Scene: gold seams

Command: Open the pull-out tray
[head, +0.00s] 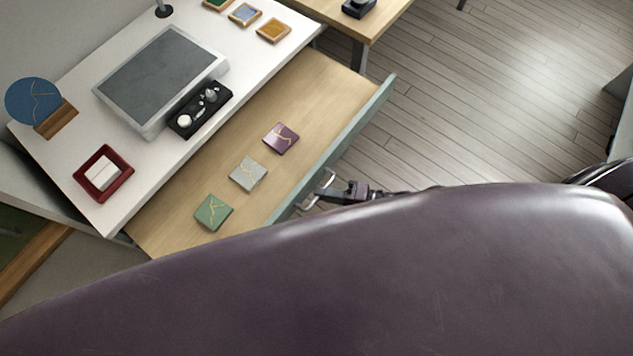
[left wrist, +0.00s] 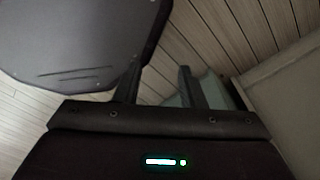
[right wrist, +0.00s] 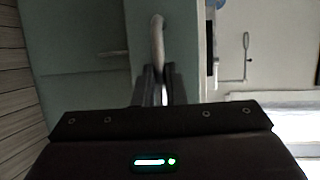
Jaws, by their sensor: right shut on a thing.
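The pull-out tray (head: 318,92) is drawn out from under the white worktop, showing its wooden floor and grey-green front. Purple (head: 281,138), grey (head: 248,173) and green (head: 213,212) tiles with gold seams lie apart on it. My right gripper (head: 340,191) is at the tray's metal handle (head: 322,186) in the head view. In the right wrist view, its fingers (right wrist: 153,88) are shut on the pale curved handle (right wrist: 157,40). My left gripper (left wrist: 158,85) is open and empty in the left wrist view; the head view does not show it.
The worktop (head: 75,135) bears a grey slab (head: 163,72), a black holder (head: 200,108), a red dish (head: 124,180), a blue disc on a wooden stand (head: 35,100) and several small tiles at the back. Clear plank floor (head: 470,100) lies right of the tray.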

